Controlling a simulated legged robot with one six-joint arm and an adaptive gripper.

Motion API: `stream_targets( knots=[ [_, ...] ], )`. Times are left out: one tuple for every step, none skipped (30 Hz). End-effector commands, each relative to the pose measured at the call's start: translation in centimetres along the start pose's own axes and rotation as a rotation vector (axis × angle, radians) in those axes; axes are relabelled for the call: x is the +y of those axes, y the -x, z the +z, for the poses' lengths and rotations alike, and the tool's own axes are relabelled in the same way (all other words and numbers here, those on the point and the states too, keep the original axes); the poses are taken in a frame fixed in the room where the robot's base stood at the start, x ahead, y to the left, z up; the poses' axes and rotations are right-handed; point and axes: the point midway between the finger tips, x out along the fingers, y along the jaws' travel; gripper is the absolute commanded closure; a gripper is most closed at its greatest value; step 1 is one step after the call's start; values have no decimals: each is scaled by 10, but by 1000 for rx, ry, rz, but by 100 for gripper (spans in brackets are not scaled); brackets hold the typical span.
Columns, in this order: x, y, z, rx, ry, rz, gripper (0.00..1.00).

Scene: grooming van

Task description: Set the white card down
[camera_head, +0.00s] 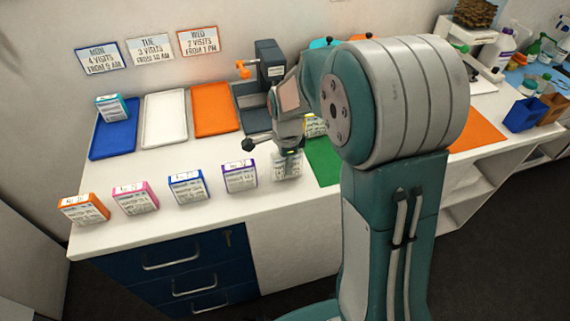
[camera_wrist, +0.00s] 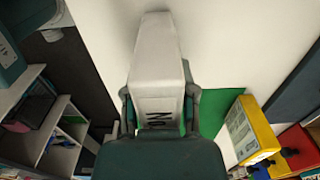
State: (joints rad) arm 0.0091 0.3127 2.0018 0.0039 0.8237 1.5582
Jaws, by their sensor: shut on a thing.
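The white card (camera_head: 287,169) is a white-edged block with small print on its face. It stands upright at the right end of a row of similar cards, at or just above the white counter; I cannot tell if it touches. My gripper (camera_head: 289,153) is shut on its top part. In the wrist view the white card (camera_wrist: 158,65) is between the two fingers of my gripper (camera_wrist: 160,105), with a dark "NO" print on its near end. Part of its face is hidden by the fingers.
Purple (camera_head: 239,177), blue (camera_head: 187,186), pink (camera_head: 135,198) and orange (camera_head: 84,209) cards stand to the left. Behind are blue (camera_head: 105,148), white (camera_head: 149,129) and orange (camera_head: 206,124) trays. A green mat (camera_head: 324,163) and a yellow card (camera_wrist: 247,131) are close by. My arm hides the middle counter.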

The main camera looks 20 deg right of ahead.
Motion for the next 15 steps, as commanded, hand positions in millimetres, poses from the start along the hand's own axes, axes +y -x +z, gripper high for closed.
stream_targets(
  knots=[
    [0,-6,-1,-1,-1,1,100],
    [0,-6,-1,-1,-1,-1,100],
    [0,-7,0,0,-1,-2,100],
    [0,-6,0,1,-1,-2,100],
    [0,-6,1,2,-1,-2,100],
    [0,-6,3,3,-1,-2,100],
    [0,-6,3,4,-1,-2,100],
    [0,-6,3,4,-1,-2,100],
    [0,-7,4,4,-1,-2,100],
    [0,-8,4,4,-1,-1,100],
    [0,-8,5,5,-1,-1,100],
    [0,-8,5,5,-1,-1,46],
    [0,-8,5,5,-1,-1,33],
    [0,-8,5,5,-1,-1,30],
    [0,-8,4,4,-1,-1,30]
  ],
)
